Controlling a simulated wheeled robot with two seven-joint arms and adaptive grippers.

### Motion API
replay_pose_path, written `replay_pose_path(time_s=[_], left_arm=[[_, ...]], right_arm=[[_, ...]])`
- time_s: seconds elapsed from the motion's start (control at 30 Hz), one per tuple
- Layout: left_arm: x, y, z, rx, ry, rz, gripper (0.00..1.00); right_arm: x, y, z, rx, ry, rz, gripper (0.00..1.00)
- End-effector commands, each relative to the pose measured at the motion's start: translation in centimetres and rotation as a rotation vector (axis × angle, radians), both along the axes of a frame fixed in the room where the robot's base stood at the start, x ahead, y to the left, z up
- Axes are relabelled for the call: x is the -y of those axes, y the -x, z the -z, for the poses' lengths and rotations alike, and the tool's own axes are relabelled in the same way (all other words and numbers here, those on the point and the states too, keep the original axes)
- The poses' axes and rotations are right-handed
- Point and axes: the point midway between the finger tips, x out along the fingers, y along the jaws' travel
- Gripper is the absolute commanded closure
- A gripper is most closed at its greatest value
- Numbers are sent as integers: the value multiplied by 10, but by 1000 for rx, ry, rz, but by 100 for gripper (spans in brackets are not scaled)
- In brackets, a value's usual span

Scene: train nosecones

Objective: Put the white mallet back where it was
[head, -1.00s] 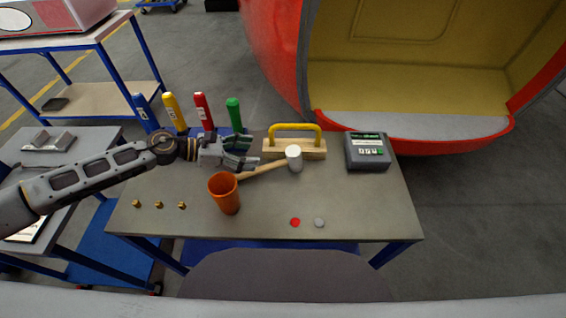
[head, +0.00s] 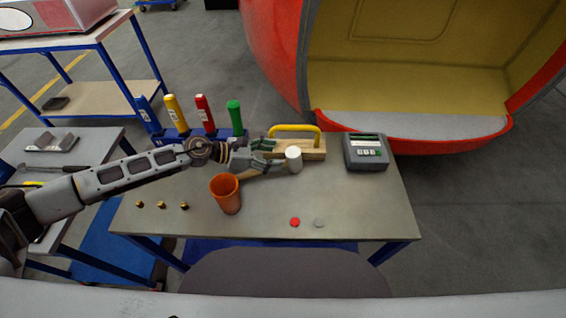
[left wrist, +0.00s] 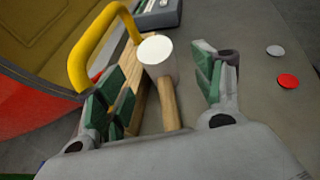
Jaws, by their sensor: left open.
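The white mallet (head: 294,159) lies on the workbench, its white head to the right and its wooden handle running left toward the orange cup. In the left wrist view the mallet's white head (left wrist: 157,56) and handle (left wrist: 170,104) show between my fingers. My left gripper (head: 273,155) is open, with its green-padded fingers at the mallet, one on each side of the handle; it also shows in the left wrist view (left wrist: 158,88). I cannot tell whether a finger touches the handle. My right gripper is not in view.
A wooden block with a yellow handle (head: 312,149) stands right behind the mallet. An orange cup (head: 227,196) stands in front of my left gripper. A grey device (head: 366,153) is at the right. Coloured bottles stand in a blue rack (head: 180,140) behind. The front right bench is mostly clear.

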Motion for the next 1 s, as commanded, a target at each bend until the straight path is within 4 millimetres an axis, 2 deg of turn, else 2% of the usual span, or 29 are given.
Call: replay_pose_path(time_s=[0.3,0.57,1.0], left_arm=[[3,-1,1,0,0,0,32],[5,-2,2,0,1,1,32],[28,-13,17,-1,0,1,32]], right_arm=[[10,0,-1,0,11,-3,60],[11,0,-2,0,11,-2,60],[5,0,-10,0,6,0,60]])
